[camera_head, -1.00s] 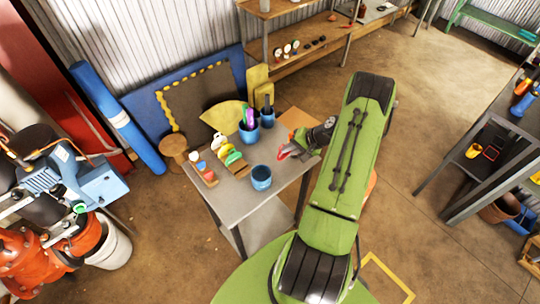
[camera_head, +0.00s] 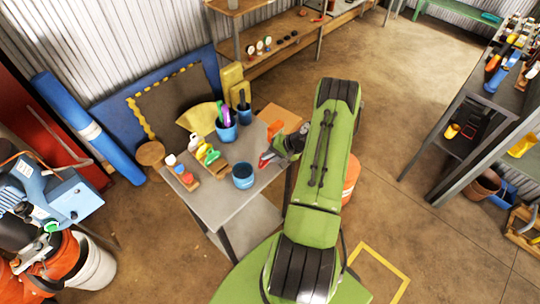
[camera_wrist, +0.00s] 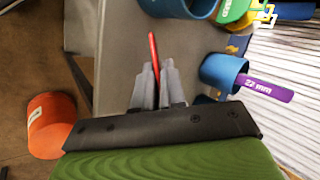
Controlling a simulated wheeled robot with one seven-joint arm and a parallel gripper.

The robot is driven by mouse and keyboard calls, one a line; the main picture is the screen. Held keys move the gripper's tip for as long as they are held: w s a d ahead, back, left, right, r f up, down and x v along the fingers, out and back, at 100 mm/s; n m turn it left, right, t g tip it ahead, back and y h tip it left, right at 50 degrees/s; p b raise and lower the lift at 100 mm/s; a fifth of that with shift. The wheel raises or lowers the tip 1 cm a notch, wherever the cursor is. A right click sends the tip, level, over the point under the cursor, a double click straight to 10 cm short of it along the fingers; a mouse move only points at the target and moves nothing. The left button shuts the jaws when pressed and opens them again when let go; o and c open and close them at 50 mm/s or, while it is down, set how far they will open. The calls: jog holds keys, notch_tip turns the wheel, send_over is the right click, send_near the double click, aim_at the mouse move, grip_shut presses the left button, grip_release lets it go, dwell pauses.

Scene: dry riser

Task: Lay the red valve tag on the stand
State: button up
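My gripper (camera_head: 272,154) is over the right side of a small grey table (camera_head: 228,204). In the wrist view its two grey fingers (camera_wrist: 158,72) are closed on a thin red piece (camera_wrist: 153,48), seen edge-on, which looks like the red valve tag. The tag's red also shows at the fingertips in the head view (camera_head: 265,160). I cannot tell for sure which thing is the stand.
On the table are a blue cup (camera_head: 243,175), two blue pots with tools (camera_head: 227,132) and (camera_head: 245,116), and wooden racks (camera_head: 215,170) with coloured pieces. An orange bucket (camera_wrist: 52,124) stands on the floor beside the table. The table's front part is bare.

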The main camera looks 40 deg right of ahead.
jog(key=o, duration=0.5)
jog(key=shift+c, duration=0.2)
jog(key=shift+r, duration=0.1)
jog(key=p+v, duration=0.2)
jog(key=v, duration=0.4)
jog(key=shift+s+r+p, duration=0.25)
jog(key=shift+r+p, duration=0.05)
jog(key=shift+d, duration=0.15)
